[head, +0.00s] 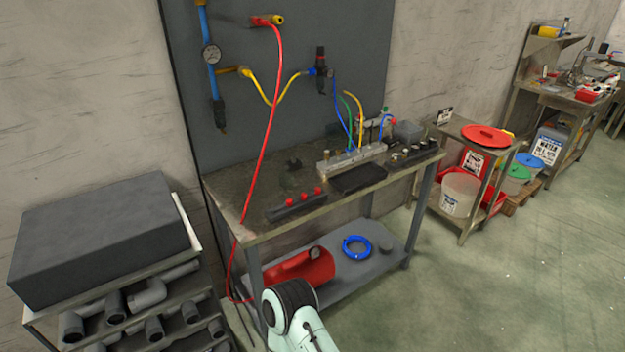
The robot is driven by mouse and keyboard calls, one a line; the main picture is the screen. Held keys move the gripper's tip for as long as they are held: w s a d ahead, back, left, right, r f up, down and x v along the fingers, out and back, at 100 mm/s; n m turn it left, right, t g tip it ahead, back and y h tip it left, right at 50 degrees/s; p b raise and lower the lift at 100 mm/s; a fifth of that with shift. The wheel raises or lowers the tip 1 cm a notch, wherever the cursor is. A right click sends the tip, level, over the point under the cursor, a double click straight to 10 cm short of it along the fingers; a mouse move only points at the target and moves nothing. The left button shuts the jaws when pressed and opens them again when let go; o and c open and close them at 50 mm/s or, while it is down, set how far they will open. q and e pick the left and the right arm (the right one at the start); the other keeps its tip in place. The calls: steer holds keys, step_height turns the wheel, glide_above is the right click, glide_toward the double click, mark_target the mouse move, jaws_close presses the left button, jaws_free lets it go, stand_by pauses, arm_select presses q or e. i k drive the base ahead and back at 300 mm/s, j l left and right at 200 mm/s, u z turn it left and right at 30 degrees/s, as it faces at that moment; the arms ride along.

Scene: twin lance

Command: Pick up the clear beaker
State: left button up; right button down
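I cannot make out a clear beaker in the head view. A small greyish container (407,131) stands at the back right of the metal workbench (238,229); it is too small to tell what it is. A far workbench at the upper right holds small items that are too small to name. A pale arm link of mine with a dark joint shows at the bottom middle, in front of the bench. Neither of my grippers is in view.
A red hose (272,110) hangs down past the bench's left end. A rack of grey pipes (150,295) under a dark block (100,240) stands at the left. Buckets and a small table with a red lid (487,135) stand right. The floor (480,290) at the lower right is clear.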

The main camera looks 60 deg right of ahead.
mark_target(286, 181)
steer(key=l+z, duration=0.1)
steer(key=z, duration=1.6)
steer(key=i+l+u, duration=0.1)
steer(key=u, duration=1.15)
steer(key=l+u, duration=0.5)
steer(key=k+l+u, duration=0.1)
steer(key=l+u, duration=0.35)
steer(key=k+l+u, duration=0.15)
steer(key=l, duration=0.2)
steer(key=k+l+u, duration=0.15)
steer(key=l, duration=0.2)
steer(key=k+l+u, duration=0.1)
steer(key=l, duration=0.25)
